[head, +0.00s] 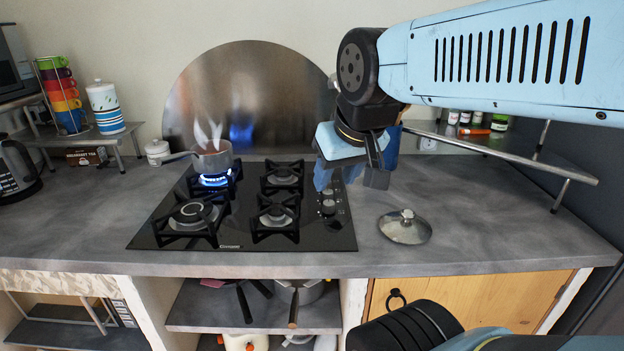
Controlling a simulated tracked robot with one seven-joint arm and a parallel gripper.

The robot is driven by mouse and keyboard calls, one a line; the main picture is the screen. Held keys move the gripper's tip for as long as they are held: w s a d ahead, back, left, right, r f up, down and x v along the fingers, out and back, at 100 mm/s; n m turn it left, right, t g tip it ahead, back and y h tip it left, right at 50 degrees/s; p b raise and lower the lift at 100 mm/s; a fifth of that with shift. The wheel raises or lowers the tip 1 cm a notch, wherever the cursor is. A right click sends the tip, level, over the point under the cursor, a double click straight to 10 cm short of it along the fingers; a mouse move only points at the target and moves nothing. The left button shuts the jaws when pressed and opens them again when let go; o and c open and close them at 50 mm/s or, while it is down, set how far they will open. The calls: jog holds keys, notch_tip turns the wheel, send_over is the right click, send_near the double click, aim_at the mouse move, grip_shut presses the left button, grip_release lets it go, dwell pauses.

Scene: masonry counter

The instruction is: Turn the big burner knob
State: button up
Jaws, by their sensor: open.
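The black glass hob (240,238) lies on the grey counter with several burners. Its control knobs (328,207) stand in a column along the right edge, small and dark; I cannot tell which one is the big burner knob. My gripper (376,174) hangs above the hob's right edge, pointing down, behind and right of the knobs. It looks apart from them. The jaws are open, seen nearly edge-on, with nothing visible between them. The gripper may hide the rear of the knob column.
A steaming saucepan (212,158) sits on the lit back-left burner. A glass lid (405,228) lies on the counter right of the hob. A raised shelf (500,150) with jars stands at the right. A round metal splash plate (250,90) stands behind.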

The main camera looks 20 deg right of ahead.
jog(key=shift+o, duration=0.8)
jog(key=shift+w, duration=0.1)
jog(key=shift+o, duration=0.5)
jog(key=shift+w+d+r+n, duration=0.15)
jog(key=shift+w+d+n, duration=0.05)
jog(key=shift+w+n, duration=0.2)
jog(key=w+d+f+n+g+h, duration=0.1)
jog(key=w+d+f+n, duration=0.25)
jog(key=w+n, duration=0.55)
jog(key=w+d+f+n+g+h, duration=0.15)
jog(key=w+d+f+n, duration=0.35)
jog(key=w, duration=0.7)
jog(key=w+d+f+n+g+h, duration=0.1)
jog(key=w+d+f+n+h, duration=0.1)
jog(key=w+n, duration=0.75)
jog(key=shift+m+y, duration=0.25)
jog(key=shift+m, duration=0.4)
jog(key=x, duration=0.9)
jog(key=w+x, duration=0.1)
jog(key=x, duration=0.3)
jog(key=shift+w+a+f, duration=0.15)
jog(key=shift+f, duration=0.2)
jog(key=shift+c, duration=0.2)
